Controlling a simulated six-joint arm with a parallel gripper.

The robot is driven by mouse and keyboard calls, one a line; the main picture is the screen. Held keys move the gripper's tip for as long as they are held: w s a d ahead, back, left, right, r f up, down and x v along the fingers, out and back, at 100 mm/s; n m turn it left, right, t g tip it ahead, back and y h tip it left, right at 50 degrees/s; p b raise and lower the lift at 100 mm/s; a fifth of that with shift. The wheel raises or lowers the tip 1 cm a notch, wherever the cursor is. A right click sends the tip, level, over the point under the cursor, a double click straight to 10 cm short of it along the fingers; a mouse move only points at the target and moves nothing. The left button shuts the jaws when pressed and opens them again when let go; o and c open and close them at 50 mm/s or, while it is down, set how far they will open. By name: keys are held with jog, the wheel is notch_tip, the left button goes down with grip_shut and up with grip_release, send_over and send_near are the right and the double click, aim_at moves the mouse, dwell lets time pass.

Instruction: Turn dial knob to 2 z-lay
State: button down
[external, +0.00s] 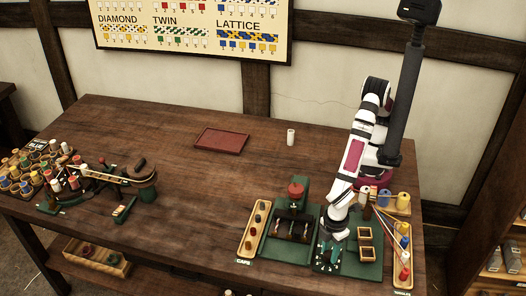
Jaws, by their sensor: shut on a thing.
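The dial knob sits at the front of the right green board (348,268), where pale dial markings (327,254) show. My gripper (332,238) points down at the dial area and is shut on the dial knob. The gripper covers most of the knob, so its pointer and the number it faces cannot be read.
A green stand with a red-topped post (296,190) is to the left, beside a wooden caps tray (252,232). A red tray (221,141) and white spool (290,137) lie farther back. The table's middle is clear.

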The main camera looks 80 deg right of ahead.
aim_at(329, 253)
jog(key=shift+m, duration=0.7)
jog(key=c, duration=0.5)
grip_release()
notch_tip(329, 253, up, 16)
jog(key=shift+d, duration=0.1)
